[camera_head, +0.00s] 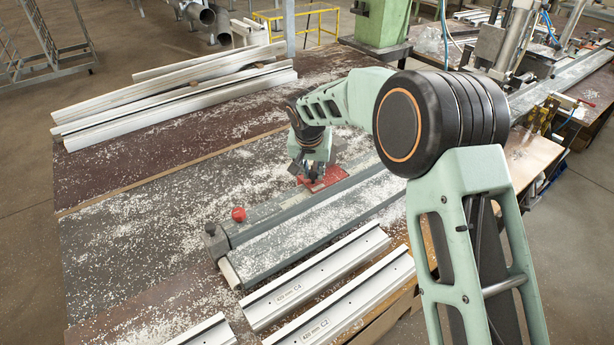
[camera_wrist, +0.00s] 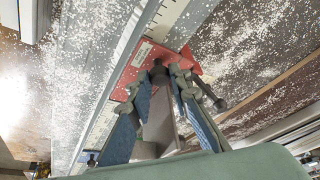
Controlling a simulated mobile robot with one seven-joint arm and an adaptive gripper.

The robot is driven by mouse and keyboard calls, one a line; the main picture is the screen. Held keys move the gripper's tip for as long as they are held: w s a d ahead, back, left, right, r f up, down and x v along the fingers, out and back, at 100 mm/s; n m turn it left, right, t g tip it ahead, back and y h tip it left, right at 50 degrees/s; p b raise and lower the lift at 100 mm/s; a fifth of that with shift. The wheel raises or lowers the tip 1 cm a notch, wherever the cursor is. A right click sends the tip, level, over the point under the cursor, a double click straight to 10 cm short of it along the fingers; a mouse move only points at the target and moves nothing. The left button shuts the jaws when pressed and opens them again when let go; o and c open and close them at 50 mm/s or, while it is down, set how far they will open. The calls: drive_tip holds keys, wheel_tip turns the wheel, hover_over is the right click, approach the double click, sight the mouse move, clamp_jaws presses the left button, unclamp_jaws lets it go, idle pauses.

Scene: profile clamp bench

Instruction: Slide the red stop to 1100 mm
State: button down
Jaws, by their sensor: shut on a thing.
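The red stop (camera_head: 331,178) sits on the grey rail (camera_head: 290,208) of the clamp bench, about midway along the part I can see. My gripper (camera_head: 314,176) reaches down onto it from above. In the wrist view the red stop (camera_wrist: 124,76) lies across the rail beside a pale scale strip (camera_wrist: 168,17). My gripper (camera_wrist: 160,82) is shut on the stop's dark upright grip, with a finger on each side. The scale numbers are too small to read, so I cannot tell the stop's position in millimetres.
A red knob (camera_head: 238,214) stands near the rail's near left end. Labelled white profiles (camera_head: 318,277) lie in front of the rail, and more long profiles (camera_head: 175,95) are stacked at the back left. Pale chips cover the bench. The dark surface left of the rail is otherwise clear.

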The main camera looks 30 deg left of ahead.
drive_tip(key=w+d, duration=0.2)
drive_tip(key=w, duration=0.1)
drive_tip(key=w+d, duration=0.1)
drive_tip(key=w, duration=0.3)
drive_tip(key=w+d, duration=0.2)
drive_tip(key=w, duration=0.1)
drive_tip(key=shift+w+d+r, duration=0.1)
drive_tip(key=shift+w+d, duration=0.2)
drive_tip(key=shift+w, duration=0.1)
drive_tip(key=c, duration=1.8)
unclamp_jaws()
drive_tip(key=shift+s, duration=0.1)
drive_tip(key=v, duration=1.2)
